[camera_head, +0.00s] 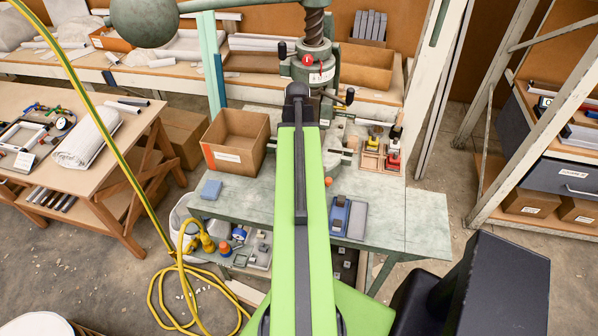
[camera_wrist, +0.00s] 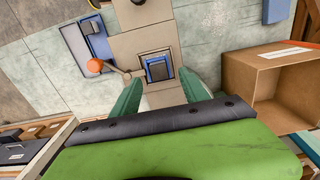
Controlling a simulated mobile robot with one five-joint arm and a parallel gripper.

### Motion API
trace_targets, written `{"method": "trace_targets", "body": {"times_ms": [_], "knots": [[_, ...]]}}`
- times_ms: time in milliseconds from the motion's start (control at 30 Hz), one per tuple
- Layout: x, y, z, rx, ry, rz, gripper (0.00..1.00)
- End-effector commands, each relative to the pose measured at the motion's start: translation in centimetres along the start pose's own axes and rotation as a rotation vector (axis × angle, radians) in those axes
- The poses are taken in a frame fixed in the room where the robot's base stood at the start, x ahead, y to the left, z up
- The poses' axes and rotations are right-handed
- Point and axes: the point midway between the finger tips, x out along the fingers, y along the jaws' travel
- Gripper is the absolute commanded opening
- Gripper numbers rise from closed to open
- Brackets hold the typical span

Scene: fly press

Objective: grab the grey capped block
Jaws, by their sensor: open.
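In the wrist view, a small square block (camera_wrist: 158,70) with a grey-blue top and dark edges sits on the pale press bed (camera_wrist: 145,45). It looks like the grey capped block, though its exact cap colour is hard to tell. My gripper (camera_wrist: 160,76) is open, with one green finger on each side of the block's near edge. I see no contact, and the height of the fingers above the bed is unclear. In the head view my arm covers the block and my gripper.
The press screw and head (camera_head: 312,65) stand just beyond my arm. A cardboard box (camera_head: 236,140) is left of the bed, and an orange-knobbed lever (camera_wrist: 96,66) is beside the block. Red and yellow capped pieces (camera_head: 392,162) stand in wooden trays at the right. The front right tabletop (camera_head: 400,215) is clear.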

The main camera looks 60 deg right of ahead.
Motion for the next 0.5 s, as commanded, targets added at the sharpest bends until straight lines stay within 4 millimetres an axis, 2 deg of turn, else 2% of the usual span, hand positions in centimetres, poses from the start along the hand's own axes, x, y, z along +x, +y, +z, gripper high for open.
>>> {"method": "trace_targets", "body": {"times_ms": [200, 300, 500], "knots": [[3.9, 0.1, 0.4, 0.0, 0.0, 0.0, 0.53], [5.2, 0.1, 0.3, 0.0, 0.0, 0.0, 0.53], [4.9, 0.1, 0.3, 0.001, 0.0, 0.0, 0.53]]}}
